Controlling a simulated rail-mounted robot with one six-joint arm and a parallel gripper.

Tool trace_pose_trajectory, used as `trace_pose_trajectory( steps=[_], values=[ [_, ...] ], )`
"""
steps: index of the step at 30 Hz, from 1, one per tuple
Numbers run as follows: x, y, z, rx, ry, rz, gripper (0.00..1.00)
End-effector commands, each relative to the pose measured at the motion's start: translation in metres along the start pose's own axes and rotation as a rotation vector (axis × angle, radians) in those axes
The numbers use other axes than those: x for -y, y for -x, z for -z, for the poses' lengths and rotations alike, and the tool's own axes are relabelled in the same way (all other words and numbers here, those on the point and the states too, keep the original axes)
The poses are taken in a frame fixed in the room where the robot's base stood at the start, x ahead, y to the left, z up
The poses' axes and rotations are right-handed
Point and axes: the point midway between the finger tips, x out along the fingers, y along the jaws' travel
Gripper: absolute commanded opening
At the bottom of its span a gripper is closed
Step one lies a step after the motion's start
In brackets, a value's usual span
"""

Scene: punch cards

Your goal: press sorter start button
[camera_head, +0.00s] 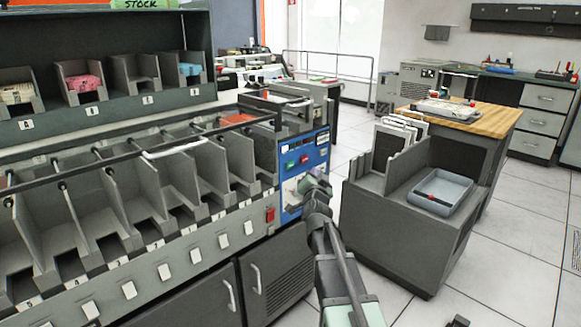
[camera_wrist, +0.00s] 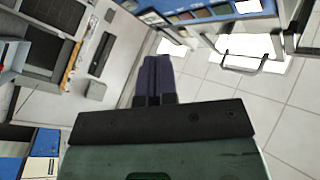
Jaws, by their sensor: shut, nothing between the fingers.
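The sorter is the long grey machine with a row of open pockets (camera_head: 150,205) in the head view. Its blue control panel (camera_head: 318,148) is at its right end. A green button (camera_head: 292,165) and a red button (camera_head: 304,160) sit on the panel. My gripper (camera_head: 312,184) is in front of the panel's lower part, below the two buttons, and hides some of it. I cannot tell whether it touches the panel. In the wrist view its dark fingers (camera_wrist: 155,78) are together and hold nothing.
A red switch (camera_head: 270,215) is on the sorter's front, left of my arm. A grey cart with a tray (camera_head: 441,188) stands right of my arm. A wood-topped table (camera_head: 480,118) is behind it.

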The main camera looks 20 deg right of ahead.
Motion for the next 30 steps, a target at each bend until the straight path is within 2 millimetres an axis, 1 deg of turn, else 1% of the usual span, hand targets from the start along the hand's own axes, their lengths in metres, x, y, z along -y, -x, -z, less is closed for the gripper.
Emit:
trace_pose_trajectory(
  steps=[1,6,12,17,30],
  values=[
    [0.004,-0.007,-0.005,0.001,-0.001,0.000,0.00],
    [0.017,-0.025,-0.018,0.001,-0.001,0.001,0.00],
    [0.029,-0.041,-0.029,0.000,0.001,0.000,0.00],
    [0.033,-0.045,-0.033,0.000,0.001,-0.001,0.00],
    [0.033,-0.045,-0.033,0.000,0.001,-0.001,0.00]
  ],
)
